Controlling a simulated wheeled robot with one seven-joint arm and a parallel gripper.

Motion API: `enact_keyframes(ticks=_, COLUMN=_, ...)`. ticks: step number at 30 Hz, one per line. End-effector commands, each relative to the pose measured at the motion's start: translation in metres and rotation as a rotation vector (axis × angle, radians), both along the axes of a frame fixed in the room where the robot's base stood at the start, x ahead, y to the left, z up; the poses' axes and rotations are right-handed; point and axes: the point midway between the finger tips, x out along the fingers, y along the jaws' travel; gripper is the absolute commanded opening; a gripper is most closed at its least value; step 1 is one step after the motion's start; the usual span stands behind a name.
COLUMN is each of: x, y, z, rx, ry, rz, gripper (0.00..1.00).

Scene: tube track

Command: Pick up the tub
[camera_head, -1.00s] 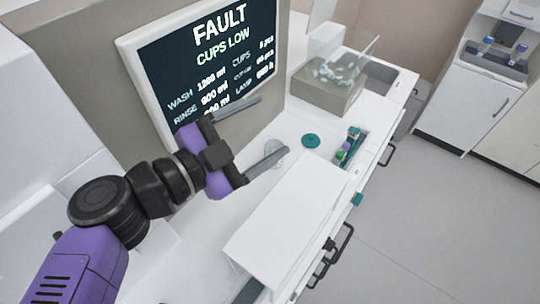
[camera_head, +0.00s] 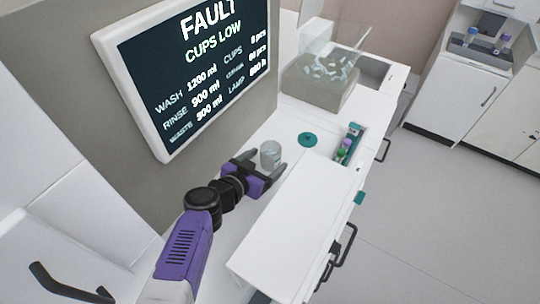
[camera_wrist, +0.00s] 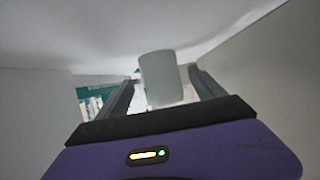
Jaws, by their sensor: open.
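The tub (camera_head: 270,155) is a small, translucent grey-white cup standing upright on the white counter below the screen. In the wrist view the tub (camera_wrist: 161,78) stands between the two fingers, towards their far ends. My gripper (camera_head: 263,160) is open, low over the counter, with one finger on each side of the tub. In the wrist view my gripper (camera_wrist: 163,85) shows a gap on the right of the tub. Whether the left finger touches it is hard to tell.
A teal disc (camera_head: 307,139) lies on the counter beyond the tub. A rack with coloured tubes (camera_head: 347,146) sits to the right. A raised white cover (camera_head: 290,220) stands close on the right, and the screen (camera_head: 190,75) rises behind on the left. A clear bin (camera_head: 325,70) is farther back.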

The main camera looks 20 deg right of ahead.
Motion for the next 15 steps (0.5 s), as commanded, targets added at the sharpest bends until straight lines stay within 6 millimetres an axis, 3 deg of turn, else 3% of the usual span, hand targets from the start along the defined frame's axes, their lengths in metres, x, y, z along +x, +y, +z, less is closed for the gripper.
enact_keyframes(ticks=6, x=0.017, y=-0.021, z=-0.012, rx=0.000, ry=0.000, rz=-0.001, gripper=0.79)
enact_keyframes(ticks=15, x=0.020, y=-0.024, z=-0.014, rx=0.000, ry=-0.001, rz=0.000, gripper=0.79)
